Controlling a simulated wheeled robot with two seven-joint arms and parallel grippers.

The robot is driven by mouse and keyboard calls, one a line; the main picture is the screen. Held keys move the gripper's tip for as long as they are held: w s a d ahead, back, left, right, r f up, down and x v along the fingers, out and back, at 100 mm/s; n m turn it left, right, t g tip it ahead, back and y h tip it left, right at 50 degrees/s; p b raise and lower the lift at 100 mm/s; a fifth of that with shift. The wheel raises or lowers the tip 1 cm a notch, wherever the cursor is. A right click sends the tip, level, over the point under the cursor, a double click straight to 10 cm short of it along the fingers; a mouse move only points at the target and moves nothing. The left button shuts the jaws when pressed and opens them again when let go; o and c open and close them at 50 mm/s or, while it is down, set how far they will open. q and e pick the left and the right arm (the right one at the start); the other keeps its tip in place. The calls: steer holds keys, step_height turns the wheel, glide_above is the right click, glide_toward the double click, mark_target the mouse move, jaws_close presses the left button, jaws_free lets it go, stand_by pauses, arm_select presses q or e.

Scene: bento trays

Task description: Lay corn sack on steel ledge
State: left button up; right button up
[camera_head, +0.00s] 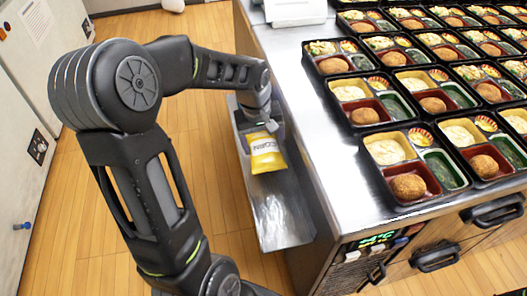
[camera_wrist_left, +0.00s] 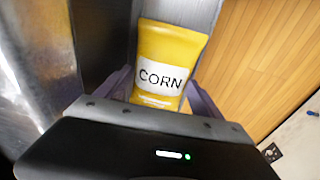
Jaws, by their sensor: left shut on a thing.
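The corn sack (camera_head: 266,152) is a yellow bag with a white label reading CORN. It is at the steel ledge (camera_head: 277,212), the narrow metal shelf along the left side of the counter. My left gripper (camera_head: 268,129) is at the far end of the sack and shut on it. In the left wrist view the sack (camera_wrist_left: 168,60) sits between the two fingers (camera_wrist_left: 158,88), with the ledge (camera_wrist_left: 190,14) behind it. I cannot tell whether the sack rests on the ledge or is just above it. My right gripper is not in view.
The steel counter (camera_head: 316,128) beside the ledge holds rows of filled bento trays (camera_head: 414,162). A white device (camera_head: 295,10) stands at the counter's far end. Wooden floor (camera_head: 205,130) lies left of the ledge. The near part of the ledge is bare.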

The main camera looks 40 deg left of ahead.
mark_target(259, 149)
arm_select(q)
steer(key=shift+f, duration=2.05)
steer(key=shift+f+b, duration=0.2)
steer(key=shift+b, duration=0.2)
steer(key=o, duration=1.8)
steer(key=shift+r, duration=0.1)
steer(key=shift+r, duration=0.1)
steer(key=r, duration=0.4)
steer(key=s+r+p, duration=0.1)
steer(key=r, duration=0.3)
steer(key=s+r, duration=0.1)
steer(key=r, duration=0.3)
steer(key=shift+p, duration=0.4)
steer(key=shift+f, duration=0.1)
